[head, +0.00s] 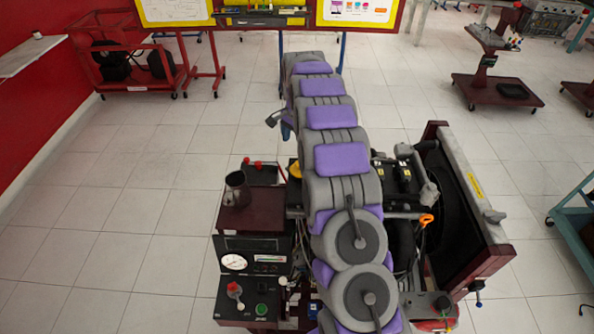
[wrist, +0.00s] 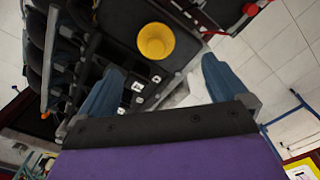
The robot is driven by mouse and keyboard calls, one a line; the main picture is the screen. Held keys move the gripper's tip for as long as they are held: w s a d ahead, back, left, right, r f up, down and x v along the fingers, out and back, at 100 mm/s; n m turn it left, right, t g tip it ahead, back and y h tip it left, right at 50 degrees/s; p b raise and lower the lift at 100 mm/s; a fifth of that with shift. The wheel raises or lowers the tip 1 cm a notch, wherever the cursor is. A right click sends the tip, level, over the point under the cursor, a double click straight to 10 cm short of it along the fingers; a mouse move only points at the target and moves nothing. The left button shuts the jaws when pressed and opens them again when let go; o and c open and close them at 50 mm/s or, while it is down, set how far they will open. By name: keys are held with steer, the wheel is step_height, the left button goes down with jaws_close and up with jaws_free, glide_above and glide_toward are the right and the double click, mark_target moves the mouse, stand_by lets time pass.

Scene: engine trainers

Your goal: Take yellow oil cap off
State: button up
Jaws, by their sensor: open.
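The yellow oil cap (wrist: 156,42) is round and sits on a dark grey engine cover in the wrist view, at the upper middle. In the head view a small part of a yellow piece, likely the cap (head: 296,170), shows just left of my arm; the arm hides the rest. My gripper (wrist: 161,72) is open, its two blue fingers spread wide with nothing between the tips. The cap appears beyond the fingertips, between their lines and apart from both. In the head view my gripper (head: 283,128) is partly hidden beside my arm.
The engine trainer has a gauge panel (head: 240,262) on the left, with a dark cup (head: 236,189) on its stand. An orange ring handle (head: 427,219) and a radiator frame (head: 470,205) stand right. Black engine parts lie left in the wrist view. Tiled floor is clear further left.

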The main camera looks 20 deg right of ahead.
mark_target(299, 164)
steer(key=f, duration=0.1)
steer(key=d+f, duration=0.1)
steer(key=f, duration=0.3)
steer(key=shift+s+d, duration=0.1)
steer(key=shift+d, duration=0.2)
steer(key=shift+a+f+b, duration=0.2)
steer(key=shift+f+b, duration=0.05)
steer(key=shift+b, duration=0.1)
steer(key=f, duration=0.2)
steer(key=a+f+b, duration=0.1)
steer(key=f, duration=0.1)
steer(key=shift+s+f, duration=0.15)
steer(key=shift+s, duration=0.05)
steer(key=shift+d+f, duration=0.1)
steer(key=shift+f, duration=0.1)
steer(key=shift+d, duration=0.35)
steer(key=shift+c, duration=0.7)
steer(key=shift+a+r, duration=0.1)
steer(key=shift+a, duration=0.2)
steer(key=c, duration=0.7)
steer(key=shift+c, duration=1.4)
steer(key=shift+d, duration=0.15)
